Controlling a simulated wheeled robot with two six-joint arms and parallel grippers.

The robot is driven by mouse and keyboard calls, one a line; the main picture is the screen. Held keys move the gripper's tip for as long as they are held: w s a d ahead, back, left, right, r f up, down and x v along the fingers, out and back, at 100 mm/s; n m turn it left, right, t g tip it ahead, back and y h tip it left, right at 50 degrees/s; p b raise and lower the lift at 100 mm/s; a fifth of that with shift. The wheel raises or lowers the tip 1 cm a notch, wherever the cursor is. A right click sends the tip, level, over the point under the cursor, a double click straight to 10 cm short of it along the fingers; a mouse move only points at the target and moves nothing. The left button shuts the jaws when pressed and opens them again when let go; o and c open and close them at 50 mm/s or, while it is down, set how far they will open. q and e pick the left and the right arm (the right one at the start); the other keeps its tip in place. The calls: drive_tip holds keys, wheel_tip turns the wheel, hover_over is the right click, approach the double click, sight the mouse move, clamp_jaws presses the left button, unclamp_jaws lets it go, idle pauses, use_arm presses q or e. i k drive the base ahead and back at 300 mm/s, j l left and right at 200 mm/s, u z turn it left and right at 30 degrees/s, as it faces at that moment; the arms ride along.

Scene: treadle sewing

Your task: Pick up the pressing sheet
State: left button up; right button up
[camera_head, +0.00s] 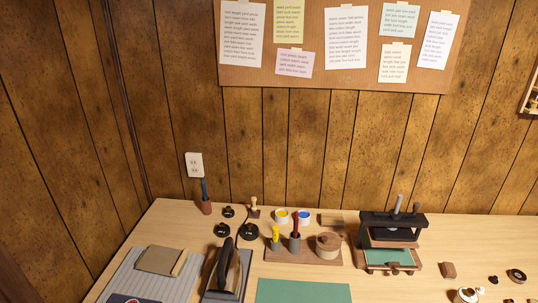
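I cannot tell for certain which thing is the pressing sheet. A brownish flat piece (158,260) lies on a grey ribbed mat (130,272) at the table's left, with a lighter strip along its right side. A plain green flat sheet or mat (303,291) lies at the front middle, cut off by the bottom edge of the view. A dark upright iron (229,268) stands between them on a grey base. Neither of my grippers shows in the head view.
A wooden stand (303,256) holds a yellow-topped tool, a red-handled tool and a round wooden piece. A dark press (391,240) stands to its right. Small pots, dark discs and a stamp sit behind. Small loose parts lie at the right.

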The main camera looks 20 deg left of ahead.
sight(160, 260)
drive_tip(key=u, duration=1.4)
